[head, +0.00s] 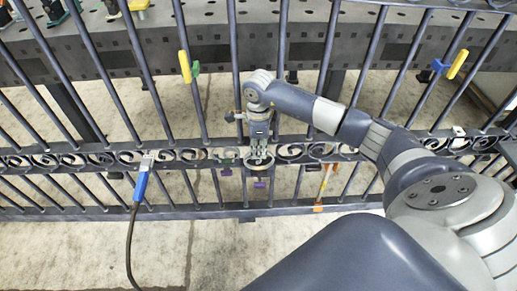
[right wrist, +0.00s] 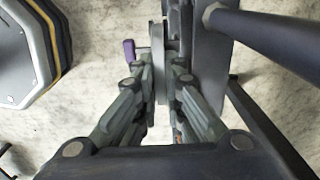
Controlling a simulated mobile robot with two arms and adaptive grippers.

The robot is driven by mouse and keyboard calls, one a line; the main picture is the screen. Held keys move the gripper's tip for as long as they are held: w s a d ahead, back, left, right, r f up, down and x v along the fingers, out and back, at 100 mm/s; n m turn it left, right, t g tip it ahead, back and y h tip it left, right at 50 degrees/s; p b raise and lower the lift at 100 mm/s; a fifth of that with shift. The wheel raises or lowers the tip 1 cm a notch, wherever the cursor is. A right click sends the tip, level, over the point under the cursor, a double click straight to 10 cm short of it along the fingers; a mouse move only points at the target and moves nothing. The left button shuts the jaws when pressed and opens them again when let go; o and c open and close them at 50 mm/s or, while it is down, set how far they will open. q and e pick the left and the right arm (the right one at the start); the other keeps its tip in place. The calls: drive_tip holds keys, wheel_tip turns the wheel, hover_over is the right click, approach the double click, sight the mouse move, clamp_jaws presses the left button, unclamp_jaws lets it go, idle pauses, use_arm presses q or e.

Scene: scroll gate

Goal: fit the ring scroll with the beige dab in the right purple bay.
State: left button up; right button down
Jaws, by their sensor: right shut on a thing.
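My right gripper (head: 259,143) points down at the scroll band of the dark gate. It is shut on a grey ring scroll (head: 259,161), seen edge-on between the fingers (right wrist: 163,78) in the right wrist view (right wrist: 158,48). No beige dab is visible on it; the fingers hide part of it. A purple tab (head: 260,184) hangs just below the held scroll, and another small purple tab (head: 226,172) is to its left. A purple tab (right wrist: 129,50) also shows left of the fingertips in the wrist view. I cannot tell whether the scroll is seated in the bay. My left gripper is not in view.
The gate's scroll band (head: 105,159) and upright bars surround the gripper. A blue-handled tool (head: 140,185) with a black cable is at the band on the left. Yellow pieces are on bars at left (head: 185,66) and right (head: 457,64). A long perforated bench (head: 330,52) stands behind.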

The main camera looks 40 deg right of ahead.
use_arm(q)
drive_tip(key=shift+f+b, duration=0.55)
drive_tip(key=shift+b, duration=0.05)
use_arm(e)
drive_tip(key=shift+f, duration=0.75)
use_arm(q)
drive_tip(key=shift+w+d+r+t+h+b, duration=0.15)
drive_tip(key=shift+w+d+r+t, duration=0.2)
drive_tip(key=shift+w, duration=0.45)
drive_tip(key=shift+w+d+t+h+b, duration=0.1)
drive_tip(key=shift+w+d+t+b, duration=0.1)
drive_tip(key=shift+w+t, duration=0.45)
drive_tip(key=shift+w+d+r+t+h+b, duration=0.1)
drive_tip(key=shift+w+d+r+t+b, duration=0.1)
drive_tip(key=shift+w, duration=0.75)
use_arm(e)
drive_tip(key=shift+f, duration=0.75)
idle(1.2)
drive_tip(key=c, duration=1.6)
unclamp_jaws()
drive_tip(key=shift+c, duration=0.2)
drive_tip(key=shift+r, duration=0.1)
drive_tip(key=shift+r, duration=0.25)
wheel_tip(320, 180, up, 11)
drive_tip(key=shift+r, duration=0.15)
